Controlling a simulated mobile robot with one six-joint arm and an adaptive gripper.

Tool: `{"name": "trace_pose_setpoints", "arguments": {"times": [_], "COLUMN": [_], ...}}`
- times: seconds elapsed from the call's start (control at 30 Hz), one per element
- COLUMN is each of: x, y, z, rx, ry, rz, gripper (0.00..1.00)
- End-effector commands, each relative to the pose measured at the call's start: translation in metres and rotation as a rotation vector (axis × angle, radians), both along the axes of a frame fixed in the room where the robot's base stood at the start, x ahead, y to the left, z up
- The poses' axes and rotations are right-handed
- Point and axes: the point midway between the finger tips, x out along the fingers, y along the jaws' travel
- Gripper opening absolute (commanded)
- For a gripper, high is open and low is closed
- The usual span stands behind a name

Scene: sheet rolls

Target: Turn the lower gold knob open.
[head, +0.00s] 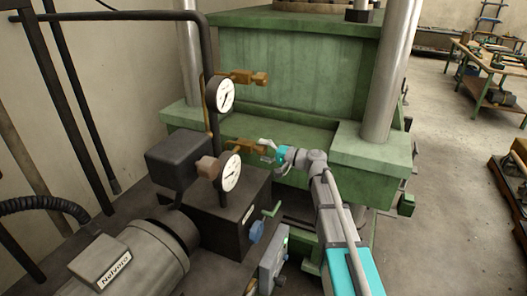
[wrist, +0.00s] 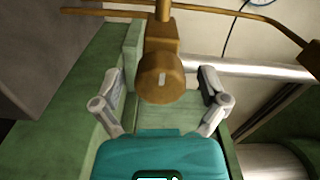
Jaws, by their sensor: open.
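The lower gold knob (head: 262,148) sits on a gold pipe fitting beside the lower gauge in the head view. In the wrist view its round end, the knob (wrist: 161,78), faces the camera and carries a short pale mark. My gripper (head: 268,150) is at the knob in the head view. In the wrist view my gripper (wrist: 160,97) is open, with one finger on each side of the knob. Gaps show between the fingers and the knob, so they look apart from it. The upper gold knob (head: 259,78) is higher up, near the upper gauge.
Two white dial gauges, the upper gauge (head: 225,95) and the lower gauge (head: 231,172), stand left of my gripper on a black pipe. A green machine (head: 300,65) with steel columns is behind. A black block (head: 222,215) and a motor (head: 135,258) stand below left.

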Motion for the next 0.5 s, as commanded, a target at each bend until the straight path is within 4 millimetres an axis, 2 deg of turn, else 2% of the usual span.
{"name": "trace_pose_setpoints", "arguments": {"times": [0.27, 0.5], "x": [0.000, -0.006], "y": [-0.002, -0.017], "z": [0.000, 0.000], "rx": [0.000, 0.001], "ry": [0.000, 0.001], "rz": [-0.002, -0.002], "gripper": [0.94, 0.94]}}
